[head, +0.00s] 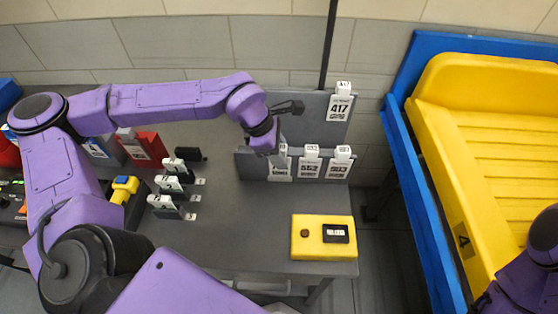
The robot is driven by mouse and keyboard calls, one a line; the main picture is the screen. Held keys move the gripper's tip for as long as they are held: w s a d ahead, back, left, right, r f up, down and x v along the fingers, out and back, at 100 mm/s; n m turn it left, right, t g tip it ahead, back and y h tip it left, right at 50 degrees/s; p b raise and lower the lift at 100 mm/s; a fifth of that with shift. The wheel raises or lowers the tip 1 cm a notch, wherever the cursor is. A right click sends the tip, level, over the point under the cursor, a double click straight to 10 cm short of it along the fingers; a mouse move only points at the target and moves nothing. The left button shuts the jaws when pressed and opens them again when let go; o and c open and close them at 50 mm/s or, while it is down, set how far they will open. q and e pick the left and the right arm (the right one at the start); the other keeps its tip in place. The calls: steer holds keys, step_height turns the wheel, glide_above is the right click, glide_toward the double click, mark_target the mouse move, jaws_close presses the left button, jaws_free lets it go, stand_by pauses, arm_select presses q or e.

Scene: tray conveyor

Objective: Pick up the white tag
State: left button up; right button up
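Several white tags hang on a grey rack. One tag marked 417 (340,106) hangs on the taller back panel. A middle tag (309,163) and a right tag (339,163) hang on the lower front panel. A left tag (280,172) hangs beside them, its top partly hidden by my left gripper. My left gripper (277,153) points down at the top of this left tag. Whether its fingers are apart or closed on the tag is too small to tell. My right arm shows at the lower right edge; its gripper is out of view.
A yellow box (323,237) with a small display sits at the table's front right. Several black-and-white clip-like items (172,184) stand left of centre. A red bin (145,148) is behind them. A yellow tray (480,130) lies on the blue-framed conveyor (402,165). The table's middle is clear.

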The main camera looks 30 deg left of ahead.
arm_select(q)
steer(key=c, duration=0.6)
steer(key=shift+r, duration=0.15)
step_height(320, 180, up, 7)
steer(key=shift+s+d+f+b, duration=0.15)
steer(key=shift+f+b, duration=0.05)
steer(key=shift+b, duration=0.65)
steer(key=s+d+b, duration=0.2)
steer(key=s+b, duration=0.1)
steer(key=s, duration=0.3)
steer(key=s+d+b, duration=0.3)
steer(key=s+b, duration=0.1)
steer(key=s, duration=0.1)
steer(key=s+d+b, duration=0.3)
steer(key=s, duration=0.3)
steer(key=shift+s+d+r+b, duration=0.1)
steer(key=shift+s+d+b, duration=0.15)
steer(key=shift+s+b, duration=0.1)
